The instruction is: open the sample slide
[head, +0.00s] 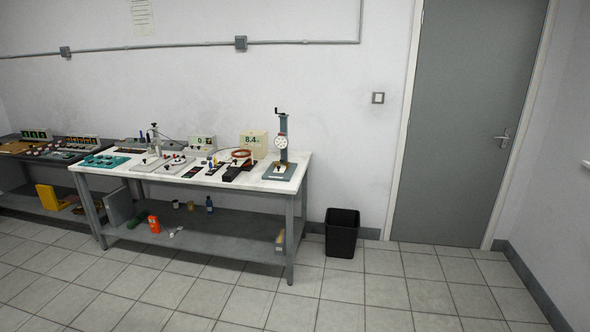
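A workbench (290,183) with a white top and grey legs stands against the wall, left of centre. Several small instruments lie on it, too small to tell which one holds the sample slide. A dark green stand with a round dial (281,143) rises at the bench's right end. A cream box with a digital readout (253,145) and a smaller white readout box (202,143) stand at the back. Neither of my grippers shows in the head view.
A black bin (342,233) stands on the floor right of the bench. A grey door (468,125) is shut at the right. A second, darker bench (14,158) with instruments is at the far left. The tiled floor (385,300) in front is clear.

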